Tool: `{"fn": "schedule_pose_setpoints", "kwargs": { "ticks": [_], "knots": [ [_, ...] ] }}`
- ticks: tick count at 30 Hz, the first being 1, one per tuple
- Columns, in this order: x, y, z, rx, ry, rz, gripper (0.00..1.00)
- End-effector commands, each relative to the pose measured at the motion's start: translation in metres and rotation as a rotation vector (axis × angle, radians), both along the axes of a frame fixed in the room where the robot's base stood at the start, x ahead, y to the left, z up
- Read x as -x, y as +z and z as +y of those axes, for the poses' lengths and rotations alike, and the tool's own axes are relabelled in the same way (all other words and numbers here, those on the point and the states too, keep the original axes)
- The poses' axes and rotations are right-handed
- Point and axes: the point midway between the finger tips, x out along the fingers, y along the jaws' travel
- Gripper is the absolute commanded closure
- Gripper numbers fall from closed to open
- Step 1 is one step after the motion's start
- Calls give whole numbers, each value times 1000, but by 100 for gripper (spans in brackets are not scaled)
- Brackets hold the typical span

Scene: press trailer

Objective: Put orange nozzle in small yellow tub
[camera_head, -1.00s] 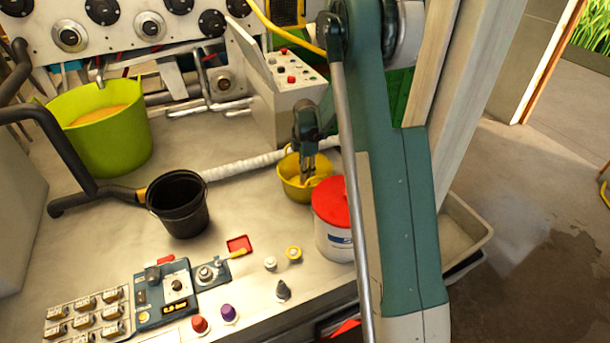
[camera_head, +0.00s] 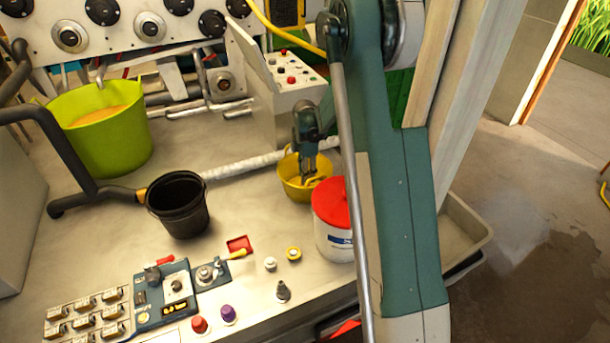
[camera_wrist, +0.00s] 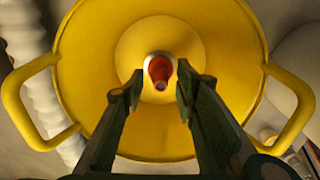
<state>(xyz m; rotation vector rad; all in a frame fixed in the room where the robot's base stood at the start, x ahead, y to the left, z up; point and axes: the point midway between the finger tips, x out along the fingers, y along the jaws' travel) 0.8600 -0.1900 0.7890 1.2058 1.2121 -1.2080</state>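The small yellow tub (camera_head: 292,190) stands on the counter in the head view. In the wrist view the yellow tub (camera_wrist: 85,75) fills most of the picture, with a handle on each side. The orange nozzle (camera_wrist: 160,72) shows near the middle of the tub, seen end-on, within its rim. My gripper (camera_wrist: 159,90) is open, one finger on each side of the nozzle, with a visible gap to both. In the head view my gripper (camera_head: 309,176) points down into the tub. The nozzle cannot be made out there.
A white bucket with a red lid (camera_head: 332,205) stands close right of the tub. A black bucket (camera_head: 180,208) is to the left, with a large green tub (camera_head: 105,140) behind it. A pale hose (camera_head: 240,165) runs behind the small tub. A control box (camera_head: 290,95) stands further back.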

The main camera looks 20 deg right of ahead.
Motion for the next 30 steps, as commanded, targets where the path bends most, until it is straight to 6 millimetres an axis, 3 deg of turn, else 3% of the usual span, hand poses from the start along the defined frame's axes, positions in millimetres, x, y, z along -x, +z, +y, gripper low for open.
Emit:
{"fn": "schedule_pose_setpoints", "kwargs": {
  "ticks": [8,21,30],
  "knots": [
    [0,28,0,0,0,0,70],
    [0,97,0,0,0,0,70],
    [0,119,0,0,0,0,70]
  ]
}}
